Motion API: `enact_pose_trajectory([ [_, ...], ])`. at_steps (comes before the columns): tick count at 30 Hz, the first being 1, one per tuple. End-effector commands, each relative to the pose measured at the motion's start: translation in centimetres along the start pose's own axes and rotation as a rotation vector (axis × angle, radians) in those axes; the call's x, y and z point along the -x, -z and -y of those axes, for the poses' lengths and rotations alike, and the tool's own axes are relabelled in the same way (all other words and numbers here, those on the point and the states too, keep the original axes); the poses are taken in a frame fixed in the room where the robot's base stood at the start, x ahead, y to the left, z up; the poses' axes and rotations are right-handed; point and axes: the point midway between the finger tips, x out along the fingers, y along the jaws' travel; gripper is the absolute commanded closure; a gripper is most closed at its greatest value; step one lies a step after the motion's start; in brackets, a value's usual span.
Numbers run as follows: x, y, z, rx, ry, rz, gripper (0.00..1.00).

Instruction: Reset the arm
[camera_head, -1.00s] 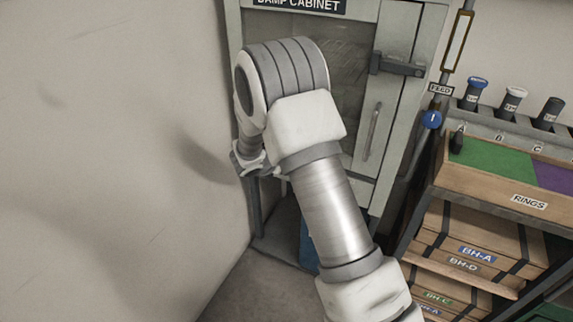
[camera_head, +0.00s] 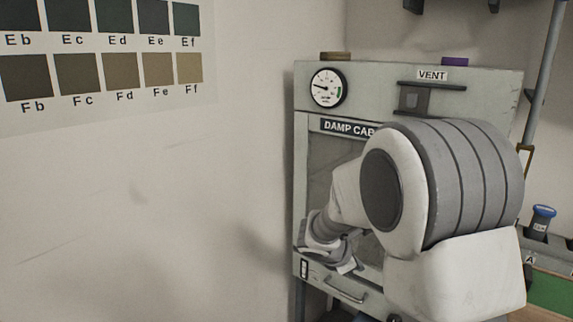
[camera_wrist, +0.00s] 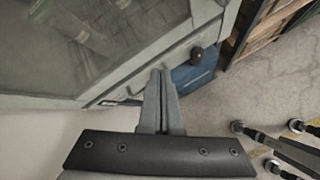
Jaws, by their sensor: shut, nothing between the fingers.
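My gripper (camera_wrist: 160,78) is shut and empty in the wrist view, its two grey fingers together. It points at the lower front of the damp cabinet (camera_wrist: 110,78), near a dark round knob (camera_wrist: 197,54). Whether the fingertips touch the cabinet cannot be told. In the head view my arm is folded in front of the damp cabinet (camera_head: 312,88), with the wrist low at the cabinet's left side. The arm covers most of the cabinet's door, and the fingers cannot be made out there.
A gauge (camera_head: 327,88) and a vent slide (camera_head: 414,98) are on the cabinet's upper front. A drawer handle (camera_head: 345,290) is below the wrist. A rack with a blue-capped bottle (camera_head: 541,222) stands at right. A colour chart (camera_head: 110,60) hangs on the left wall.

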Motion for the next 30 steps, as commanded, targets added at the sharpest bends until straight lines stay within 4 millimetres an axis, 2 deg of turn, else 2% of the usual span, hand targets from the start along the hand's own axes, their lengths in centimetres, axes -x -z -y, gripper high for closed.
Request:
enact_pose_trajectory([
  [1,1.6,-1.6,0.8,-0.099,0.012,-0.005,1.00],
  [6,6.0,-5.1,4.0,-0.422,0.073,-0.037,1.00],
  [13,11.7,-7.6,9.0,-0.844,0.156,-0.105,1.00],
  [20,17.0,-7.9,14.0,-1.242,0.249,-0.204,1.00],
  [24,20.0,-7.2,16.6,-1.466,0.311,-0.279,1.00],
  [30,23.3,-5.6,19.4,-1.719,0.398,-0.390,1.00],
])
